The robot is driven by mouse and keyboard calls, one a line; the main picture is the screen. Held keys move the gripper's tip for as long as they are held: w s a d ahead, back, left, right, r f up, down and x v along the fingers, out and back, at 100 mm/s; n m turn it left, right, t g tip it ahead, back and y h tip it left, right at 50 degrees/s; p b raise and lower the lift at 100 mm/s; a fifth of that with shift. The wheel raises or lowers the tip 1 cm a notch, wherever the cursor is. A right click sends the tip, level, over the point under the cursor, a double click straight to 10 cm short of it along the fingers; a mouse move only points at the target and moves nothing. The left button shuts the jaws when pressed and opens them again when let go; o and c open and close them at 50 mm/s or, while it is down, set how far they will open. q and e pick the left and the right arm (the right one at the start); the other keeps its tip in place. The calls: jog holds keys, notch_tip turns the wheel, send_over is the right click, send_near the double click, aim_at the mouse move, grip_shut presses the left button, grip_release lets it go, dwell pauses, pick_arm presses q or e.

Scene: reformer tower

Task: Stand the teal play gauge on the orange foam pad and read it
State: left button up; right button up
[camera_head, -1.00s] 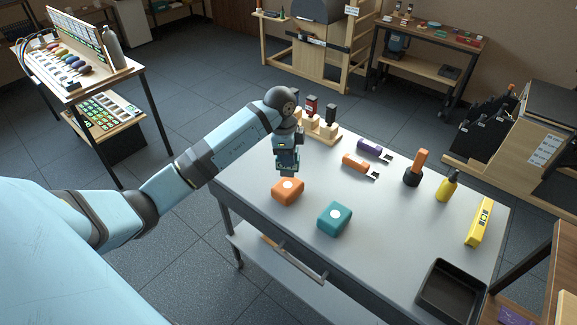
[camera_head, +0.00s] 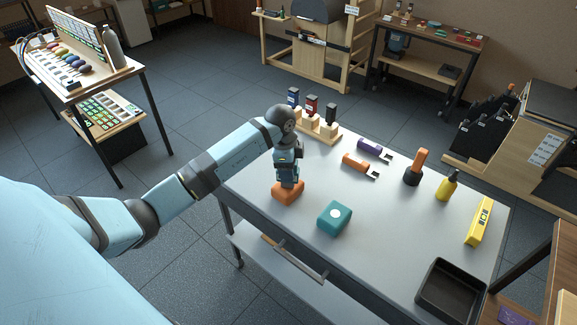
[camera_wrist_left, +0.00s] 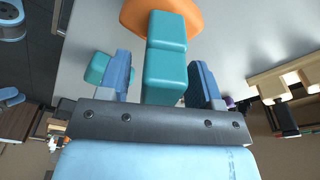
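The orange foam pad (camera_head: 287,193) lies on the near left part of the grey table; its edge also shows in the left wrist view (camera_wrist_left: 190,14). The teal play gauge (camera_wrist_left: 166,75) stands on the pad between my left fingers in the left wrist view. My left gripper (camera_head: 288,178) points down just above the pad. In the left wrist view, its blue fingers (camera_wrist_left: 162,82) are spread on either side of the gauge, with a gap showing at the left. In the head view the gripper mostly hides the gauge, and its reading face cannot be made out. My right gripper is not in view.
A wooden rack (camera_head: 322,131) with blue, red and black gauges stands behind. Farther right are orange and purple tools, a yellow bottle (camera_head: 447,186), a yellow level (camera_head: 480,222) and a black tray (camera_head: 452,290).

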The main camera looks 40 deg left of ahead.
pick_arm(q)
jog(key=r, duration=0.7)
jog(key=a+r, duration=0.1)
jog(key=r, duration=0.3)
jog(key=shift+s+a+r+b, duration=0.1)
jog(key=shift+s+r+b, duration=0.2)
jog(key=shift+r, duration=0.05)
jog(key=shift+d, duration=0.25)
jog(key=s+d+f+m+t+h, duration=0.1)
jog(key=s+d+m+t+h, duration=0.1)
jog(key=s+d+h, duration=0.35)
jog(key=s+d+f+m+t+h, duration=0.1)
jog(key=s+d+f+t+h, duration=0.15)
jog(key=d+h, duration=0.5)
jog(key=s+d+f+m+t+h, duration=0.1)
jog(key=s+d+m+t+h, duration=0.2)
jog(key=d, duration=0.6)
jog(key=s+a+f+n+t+y, duration=0.2)
jog(key=s+a+f+n+y, duration=0.2)
jog(key=s+f+n+y, duration=1)
notch_tip(320, 180, down, 6)
jog(key=shift+s+r+n+t, duration=0.1)
jog(key=shift+s+n+t, duration=0.25)
jog(key=shift+s+n, duration=0.45)
